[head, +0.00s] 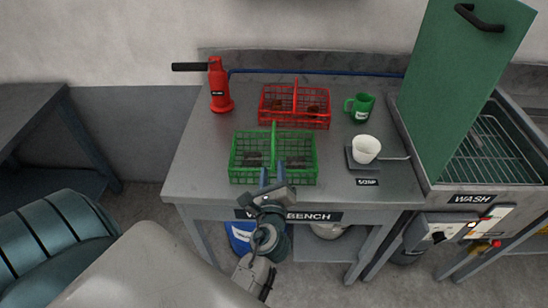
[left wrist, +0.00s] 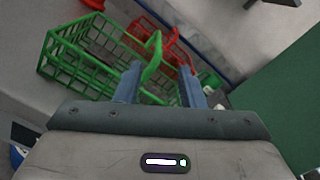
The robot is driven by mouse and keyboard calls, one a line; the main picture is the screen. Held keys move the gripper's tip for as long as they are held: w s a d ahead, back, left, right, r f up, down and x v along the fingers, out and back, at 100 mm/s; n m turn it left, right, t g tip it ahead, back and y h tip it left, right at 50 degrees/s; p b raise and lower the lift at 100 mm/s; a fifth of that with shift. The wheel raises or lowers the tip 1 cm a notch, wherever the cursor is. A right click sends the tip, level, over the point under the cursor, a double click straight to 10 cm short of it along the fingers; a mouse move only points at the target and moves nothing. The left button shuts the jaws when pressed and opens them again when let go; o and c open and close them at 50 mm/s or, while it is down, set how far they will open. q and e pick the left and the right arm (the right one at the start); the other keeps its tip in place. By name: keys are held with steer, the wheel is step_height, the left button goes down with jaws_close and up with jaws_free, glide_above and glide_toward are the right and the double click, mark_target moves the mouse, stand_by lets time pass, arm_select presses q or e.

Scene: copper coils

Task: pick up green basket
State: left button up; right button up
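The green basket (head: 239,164) stands upright on the workbench, near its front edge, with dark coils inside and a handle (head: 274,135) across its middle. In the left wrist view the basket (left wrist: 78,62) fills the upper left. My left gripper (head: 273,172) is at the basket's front side, fingers pointing toward it. The fingers are apart. In the left wrist view the green handle (left wrist: 153,58) shows between the two fingers, with clear space beside them; I cannot tell the depth between them. My right gripper is not in view.
A red basket (head: 302,123) with coils stands just behind the green one. A red extinguisher-like tool (head: 219,88) is at the back left. A green mug (head: 360,106) and a white cup (head: 366,148) on a small scale stand right. A green lid (head: 462,75) rises over the wash sink.

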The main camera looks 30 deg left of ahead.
mark_target(273, 144)
arm_select(q)
steer(key=p+x, duration=0.1)
steer(key=x, duration=0.4)
steer(key=shift+r, duration=0.1)
steer(key=x, duration=0.1)
steer(key=p+x, duration=0.1)
steer(key=x, duration=0.1)
steer(key=p+x, duration=0.1)
steer(key=x, duration=0.1)
steer(key=shift+w+f, duration=0.15)
steer(key=shift+f, duration=0.1)
steer(key=shift+w+a+f, duration=0.15)
steer(key=shift+c, duration=1.1)
jaws_close()
